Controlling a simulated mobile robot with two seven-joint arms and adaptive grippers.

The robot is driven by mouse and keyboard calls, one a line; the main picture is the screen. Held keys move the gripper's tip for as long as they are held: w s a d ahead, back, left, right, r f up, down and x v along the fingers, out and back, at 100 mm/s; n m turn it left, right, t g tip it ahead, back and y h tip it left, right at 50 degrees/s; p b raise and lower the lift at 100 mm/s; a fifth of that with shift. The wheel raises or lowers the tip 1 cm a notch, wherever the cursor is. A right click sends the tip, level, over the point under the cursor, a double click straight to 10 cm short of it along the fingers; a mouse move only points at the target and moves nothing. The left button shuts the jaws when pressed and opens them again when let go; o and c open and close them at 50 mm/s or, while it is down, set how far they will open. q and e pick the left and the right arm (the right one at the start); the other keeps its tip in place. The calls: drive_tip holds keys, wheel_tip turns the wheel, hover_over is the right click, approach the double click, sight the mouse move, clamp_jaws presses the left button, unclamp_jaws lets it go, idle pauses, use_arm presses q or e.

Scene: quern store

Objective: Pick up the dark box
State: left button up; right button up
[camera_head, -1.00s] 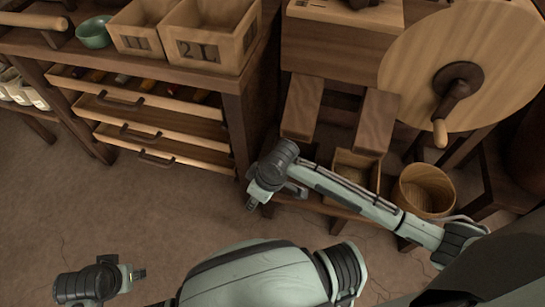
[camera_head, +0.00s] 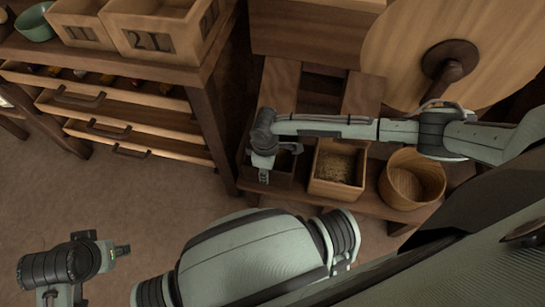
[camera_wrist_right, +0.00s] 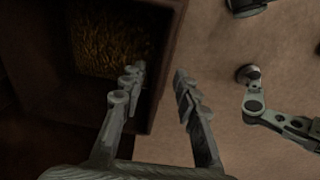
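The dark box (camera_head: 285,168) stands on the low bench, left of a light wooden box, partly hidden by my right wrist in the head view. In the right wrist view the dark box (camera_wrist_right: 152,100) holds yellowish grain or straw. My right gripper (camera_wrist_right: 159,78) is open over its near wall, one finger on the inner side and one on the outer side. In the head view my right gripper (camera_head: 264,176) is at the box's left end. My left gripper (camera_head: 122,251) is low at the left, away from the box; its fingers are too small to judge.
The light wooden box (camera_head: 338,170) with grain and a round wooden tub (camera_head: 412,180) stand close to the right on the bench (camera_head: 370,208). A drawer cabinet (camera_head: 215,105) stands to the left, carrying numbered crates (camera_head: 160,36) and a green bowl (camera_head: 36,22). The floor between is clear.

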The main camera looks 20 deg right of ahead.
drive_tip(key=shift+f, duration=0.3)
drive_tip(key=shift+c, duration=0.6)
clamp_jaws()
drive_tip(key=shift+r, duration=0.15)
